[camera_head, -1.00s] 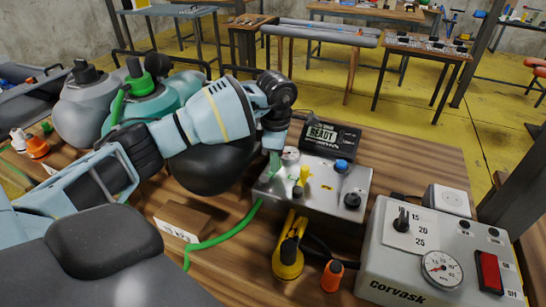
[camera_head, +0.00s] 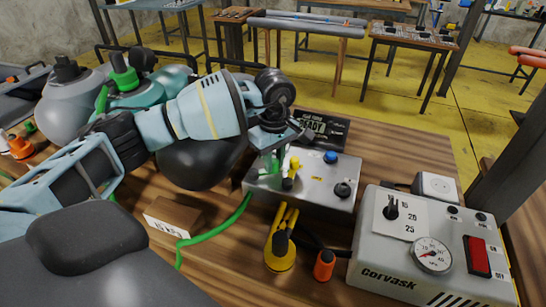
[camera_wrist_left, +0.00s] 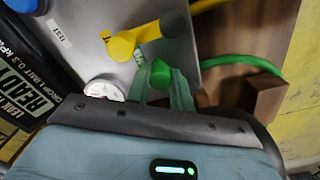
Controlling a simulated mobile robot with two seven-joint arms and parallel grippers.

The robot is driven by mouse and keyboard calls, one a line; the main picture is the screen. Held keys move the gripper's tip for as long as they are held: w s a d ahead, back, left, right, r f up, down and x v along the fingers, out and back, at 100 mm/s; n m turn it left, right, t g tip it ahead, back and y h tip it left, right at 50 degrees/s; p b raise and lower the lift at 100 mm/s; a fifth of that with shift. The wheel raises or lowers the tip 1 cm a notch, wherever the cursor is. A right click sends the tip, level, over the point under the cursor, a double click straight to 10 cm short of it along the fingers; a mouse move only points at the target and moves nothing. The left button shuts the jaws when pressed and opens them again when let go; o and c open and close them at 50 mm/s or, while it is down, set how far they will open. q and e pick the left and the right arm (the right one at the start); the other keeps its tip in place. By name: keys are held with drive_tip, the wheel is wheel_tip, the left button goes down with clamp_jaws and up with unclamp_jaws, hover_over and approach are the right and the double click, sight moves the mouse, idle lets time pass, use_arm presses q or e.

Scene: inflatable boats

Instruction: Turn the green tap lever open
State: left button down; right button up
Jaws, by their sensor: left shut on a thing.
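The grey metal tap box (camera_head: 318,190) stands on the wooden bench, with green, yellow and blue taps on top. The green tap lever shows its round knob (camera_wrist_left: 160,73) in the left wrist view. My left gripper (camera_head: 272,163) is over the box's left part, and its green fingers stand on either side of the knob, shut on it. The gripper (camera_wrist_left: 161,85) hides the lever's lower part and base. The yellow tap lever (camera_wrist_left: 122,45) is close beside the fingers, and the blue tap (camera_head: 330,157) is farther right. My right gripper is not in view.
A green hose (camera_head: 222,228) runs from the box's left side past a wooden block (camera_head: 172,214). The dark READY display (camera_head: 322,126) stands behind the box. The Corvask unit (camera_head: 405,270) is at right; a yellow fitting (camera_head: 279,255) and an orange one (camera_head: 324,265) lie in front.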

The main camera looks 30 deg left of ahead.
sight(275, 162)
use_arm(q)
drive_tip(key=shift+s+d+m, duration=0.15)
drive_tip(key=shift+m, duration=0.25)
drive_tip(key=c, duration=1.2)
unclamp_jaws()
drive_tip(key=shift+c, duration=0.2)
drive_tip(key=shift+r, duration=3.9)
